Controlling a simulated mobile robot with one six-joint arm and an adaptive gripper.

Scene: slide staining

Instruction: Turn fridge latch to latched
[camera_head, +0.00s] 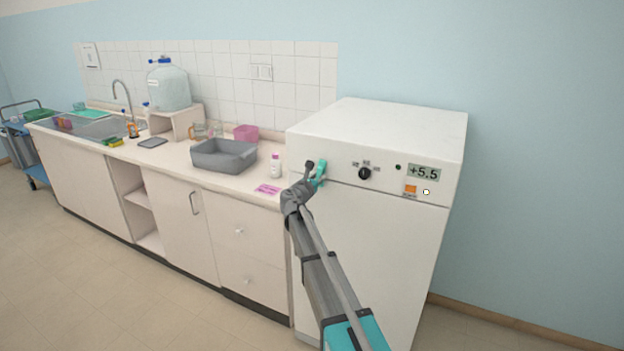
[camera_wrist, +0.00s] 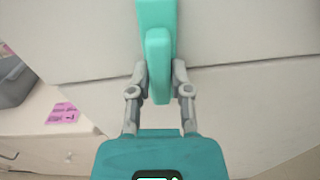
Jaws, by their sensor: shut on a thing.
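The fridge (camera_head: 375,255) is a white cabinet at the right end of the counter, and its door is closed against the upper panel. The fridge latch (camera_head: 321,170) is a teal handle at the upper left of the fridge front, by the seam between panel and door. In the wrist view the latch (camera_wrist: 158,60) stands upright across the seam. My gripper (camera_wrist: 159,80) has one finger on each side of the latch's lower end and is shut on it. In the head view my gripper (camera_head: 310,176) partly hides the latch.
The fridge panel carries a black dial (camera_head: 365,173) and a display (camera_head: 424,173) reading +5.5. To the left, the counter holds a grey basin (camera_head: 223,156), a small white bottle (camera_head: 276,166) and a pink card (camera_head: 268,189). The floor in front is clear.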

